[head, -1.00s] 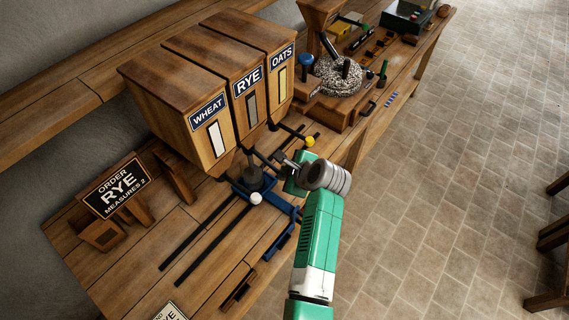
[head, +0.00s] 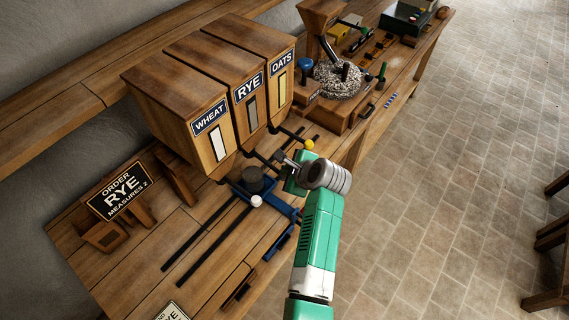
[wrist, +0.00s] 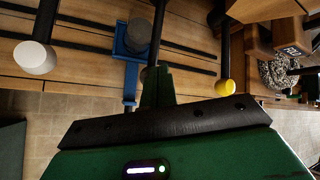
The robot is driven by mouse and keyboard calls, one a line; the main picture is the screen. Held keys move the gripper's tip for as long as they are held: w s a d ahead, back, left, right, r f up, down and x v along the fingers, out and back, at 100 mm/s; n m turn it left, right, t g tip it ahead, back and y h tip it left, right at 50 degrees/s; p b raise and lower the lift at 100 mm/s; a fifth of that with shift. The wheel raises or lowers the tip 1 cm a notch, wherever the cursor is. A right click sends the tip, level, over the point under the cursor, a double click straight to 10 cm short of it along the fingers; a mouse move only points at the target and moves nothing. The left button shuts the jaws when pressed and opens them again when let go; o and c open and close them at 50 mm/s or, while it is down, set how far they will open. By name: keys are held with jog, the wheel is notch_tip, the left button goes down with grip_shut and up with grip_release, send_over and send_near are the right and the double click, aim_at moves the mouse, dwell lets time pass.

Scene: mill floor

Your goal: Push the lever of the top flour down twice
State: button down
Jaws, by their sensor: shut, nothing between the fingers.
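Three wooden bins stand in a row in the head view, labelled wheat (head: 180,110), rye (head: 246,105) and oats (head: 285,85). Dark levers stick out below them. One ends in a white knob (head: 256,201), another in a yellow knob (head: 309,144). The white knob (wrist: 34,58) and yellow knob (wrist: 224,87) flank my gripper in the wrist view. My gripper (head: 287,163) is shut and empty at the middle lever (wrist: 157,35), under the rye bin. The gripper hides that lever's end; I cannot tell whether they touch.
A dark grey cup (wrist: 138,32) sits on a blue carriage (head: 283,208) by two dark rails (head: 205,240). An order sign (head: 119,190) reads rye, measures 2. A grinder with a speckled stone (head: 340,80) stands farther along the bench.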

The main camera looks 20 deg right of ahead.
jog(key=shift+r+p, duration=1.7)
jog(key=shift+r, duration=0.3)
jog(key=shift+r+p, duration=1.4)
jog(key=shift+r, duration=1.1)
